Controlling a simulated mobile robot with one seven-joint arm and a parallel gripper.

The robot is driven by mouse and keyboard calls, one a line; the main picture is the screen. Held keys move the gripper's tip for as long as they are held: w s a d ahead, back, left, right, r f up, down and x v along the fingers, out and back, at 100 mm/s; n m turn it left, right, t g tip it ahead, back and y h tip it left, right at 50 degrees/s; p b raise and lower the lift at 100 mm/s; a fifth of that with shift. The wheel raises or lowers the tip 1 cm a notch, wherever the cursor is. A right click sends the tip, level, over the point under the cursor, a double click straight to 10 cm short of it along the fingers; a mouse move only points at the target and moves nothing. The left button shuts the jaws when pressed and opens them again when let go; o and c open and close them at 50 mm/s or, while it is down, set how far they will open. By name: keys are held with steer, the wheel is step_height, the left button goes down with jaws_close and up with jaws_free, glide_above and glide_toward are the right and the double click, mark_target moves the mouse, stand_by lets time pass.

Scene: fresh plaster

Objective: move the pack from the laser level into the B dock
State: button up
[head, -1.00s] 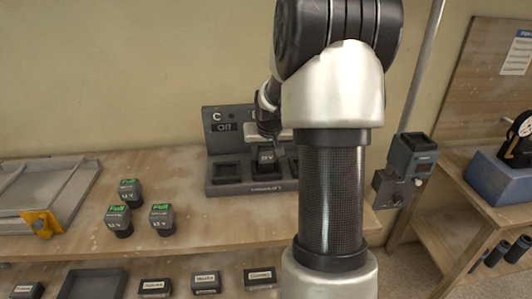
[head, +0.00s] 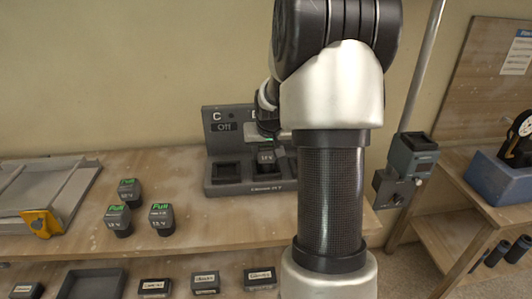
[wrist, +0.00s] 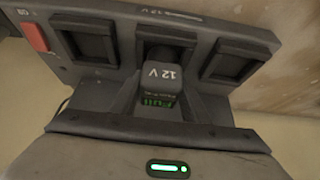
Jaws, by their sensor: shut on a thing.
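The dark grey pack (head: 266,158), marked 12 V, is at the middle bay of the charging dock (head: 235,188). My gripper (head: 268,146) is shut on it from above, partly hidden by my arm. In the wrist view the pack (wrist: 161,78) shows a green "Full" label, with the middle bay's dark recess just beyond it. I cannot tell whether it is fully seated. The left bay is marked C, with "Off" below; the middle letter is mostly hidden. In the wrist view both side bays look empty. The laser level (head: 413,158) is on the pole at right, its top socket dark and open.
Several full packs (head: 118,218) stand on the bench left of the dock. A grey tray with a yellow latch (head: 42,224) lies farther left. A lower shelf holds labelled packs (head: 205,282) and an empty tray (head: 92,284). A blue box (head: 500,180) stands on the right table.

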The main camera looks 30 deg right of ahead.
steer(key=shift+f+b, duration=0.45)
steer(key=shift+f, duration=0.15)
steer(key=o, duration=1)
steer(key=p+v, duration=0.6)
steer(key=v, duration=0.5)
steer(key=shift+a+r, duration=0.1)
